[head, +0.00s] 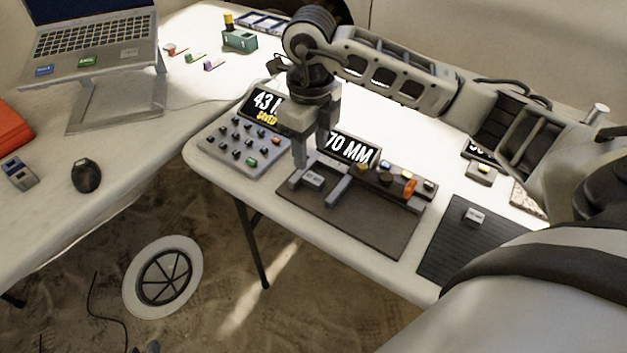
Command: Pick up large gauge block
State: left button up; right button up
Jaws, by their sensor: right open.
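My right gripper (312,156) comes in from the right and points down over the dark fixture board (375,229). It is open, with its two fingers apart and nothing visible between them. A small grey block with a label (313,180) sits on the board just below the fingertips, between raised grey bars. Another small labelled block (473,216) lies on the dark ribbed mat (455,258) to the right. The labels are too small to read, so I cannot tell which is the large gauge block. My left gripper is not in view.
A display reading 70 MM (350,147) stands behind the board, and a second display (263,104) is partly hidden by my gripper. A button panel (228,143) is to the left. A laptop (92,35) and a mouse (86,175) are on the left table.

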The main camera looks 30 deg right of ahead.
aim_at(313, 177)
jog(key=f, duration=0.7)
jog(key=shift+d+f, duration=0.2)
jog(key=shift+s, duration=0.1)
jog(key=shift+c, duration=0.4)
grip_shut()
